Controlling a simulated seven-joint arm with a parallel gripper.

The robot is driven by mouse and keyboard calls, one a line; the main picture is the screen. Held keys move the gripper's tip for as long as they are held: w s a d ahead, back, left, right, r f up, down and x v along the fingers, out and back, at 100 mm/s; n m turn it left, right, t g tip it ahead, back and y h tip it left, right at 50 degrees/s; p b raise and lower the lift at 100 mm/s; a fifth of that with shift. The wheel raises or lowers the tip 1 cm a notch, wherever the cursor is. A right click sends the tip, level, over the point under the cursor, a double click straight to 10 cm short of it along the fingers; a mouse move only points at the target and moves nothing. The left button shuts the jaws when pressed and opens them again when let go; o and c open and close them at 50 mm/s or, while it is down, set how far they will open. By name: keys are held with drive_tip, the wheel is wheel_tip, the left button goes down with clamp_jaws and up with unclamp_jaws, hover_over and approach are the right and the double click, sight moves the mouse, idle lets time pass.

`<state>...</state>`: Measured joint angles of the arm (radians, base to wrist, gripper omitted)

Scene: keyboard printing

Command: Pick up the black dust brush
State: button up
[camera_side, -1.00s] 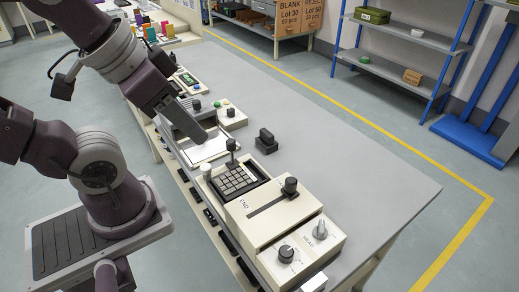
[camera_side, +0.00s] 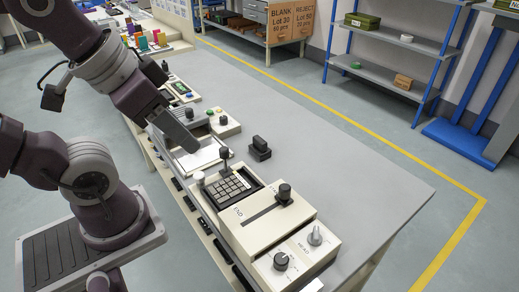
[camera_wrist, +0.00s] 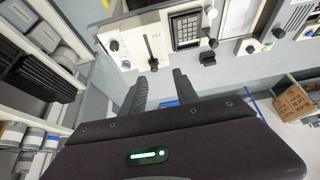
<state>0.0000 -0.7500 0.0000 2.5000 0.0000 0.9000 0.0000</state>
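The black dust brush appears to be the small black block (camera_side: 259,149) lying on the grey table beside the keypad machine in the side view. It also shows in the wrist view as a small dark block (camera_wrist: 207,58) right of the keypad. My gripper (camera_side: 188,141) hangs in the side view over the left part of the bench, left of the block and apart from it. In the wrist view my gripper's two dark fingers (camera_wrist: 157,84) stand apart with nothing between them. One finger hides the other in the side view.
The cream machine with a keypad (camera_side: 232,186), lever and knobs (camera_side: 314,236) stands left of and in front of the block. A white plate (camera_side: 203,156) and control boxes (camera_side: 223,122) lie behind it. The table (camera_side: 350,175) right of the block is clear.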

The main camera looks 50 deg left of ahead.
drive_tip(key=o, duration=0.8)
drive_tip(key=shift+c, duration=0.2)
drive_tip(key=m+g, duration=0.5)
drive_tip(key=m, duration=1.1)
hover_over(260, 147)
drive_tip(key=w, duration=0.1)
drive_tip(key=f, duration=1.9)
drive_tip(key=shift+w+d+f, duration=0.15)
drive_tip(key=shift+d+f, duration=0.05)
drive_tip(key=a+f, duration=0.1)
drive_tip(key=f, duration=0.1)
drive_tip(key=f+m, duration=0.1)
drive_tip(key=f, duration=0.1)
drive_tip(key=a+f+m, duration=0.1)
drive_tip(key=f, duration=0.1)
drive_tip(key=shift+w+a+f+g, duration=0.3)
drive_tip(key=shift+a+f, duration=0.05)
drive_tip(key=f, duration=0.6)
drive_tip(key=shift+s+d+f, duration=0.2)
drive_tip(key=shift+s+d, duration=0.1)
drive_tip(key=shift+s, duration=0.05)
